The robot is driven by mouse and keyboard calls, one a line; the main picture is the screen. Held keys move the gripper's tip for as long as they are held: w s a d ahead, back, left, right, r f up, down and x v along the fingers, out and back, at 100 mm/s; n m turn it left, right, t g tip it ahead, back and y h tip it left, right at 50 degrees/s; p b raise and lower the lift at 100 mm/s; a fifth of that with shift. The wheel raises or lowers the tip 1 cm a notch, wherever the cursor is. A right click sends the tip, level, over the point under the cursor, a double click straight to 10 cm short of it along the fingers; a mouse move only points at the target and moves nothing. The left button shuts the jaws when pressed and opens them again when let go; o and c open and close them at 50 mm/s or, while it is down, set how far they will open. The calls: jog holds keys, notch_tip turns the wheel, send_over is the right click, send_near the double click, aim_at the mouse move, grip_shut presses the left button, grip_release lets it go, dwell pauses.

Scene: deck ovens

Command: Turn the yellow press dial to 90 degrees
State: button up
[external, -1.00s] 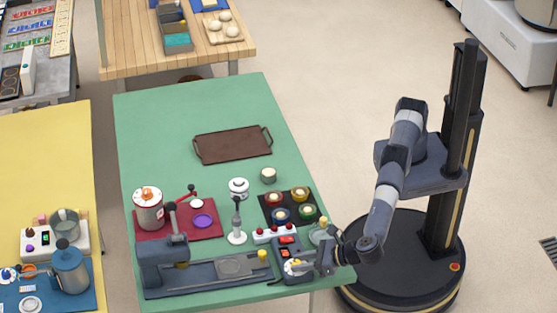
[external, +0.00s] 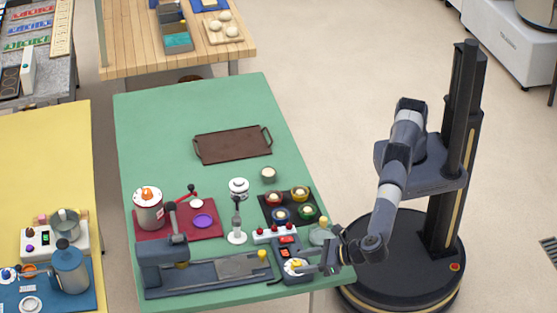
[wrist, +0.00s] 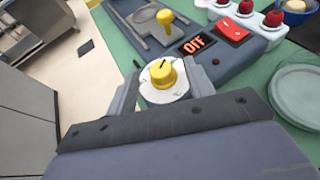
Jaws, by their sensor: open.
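The yellow press dial (wrist: 163,74) sits on a round white plate with marks, at the near end of the dark blue-grey press unit (wrist: 205,62). A dark pointer line on the dial's top points up and slightly right in the wrist view. The dial also shows in the external view (external: 296,265). My gripper (wrist: 160,84) is open, one finger on each side of the dial. I cannot tell whether either finger touches it. A display (wrist: 194,44) beside the dial reads OFF in red. In the external view my gripper (external: 304,268) is at the dial, at the table's front right.
A red switch (wrist: 232,30) lies beyond the display, near a white box with red knobs (wrist: 270,16). A yellow-knobbed post (wrist: 164,17) stands on the press. A pale round dish (wrist: 298,92) lies at right. The green table's (external: 170,110) far part is mostly clear.

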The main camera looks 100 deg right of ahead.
jog(key=v, duration=0.9)
jog(key=shift+s+b, duration=0.2)
jog(key=shift+b, duration=0.15)
jog(key=shift+a, duration=0.1)
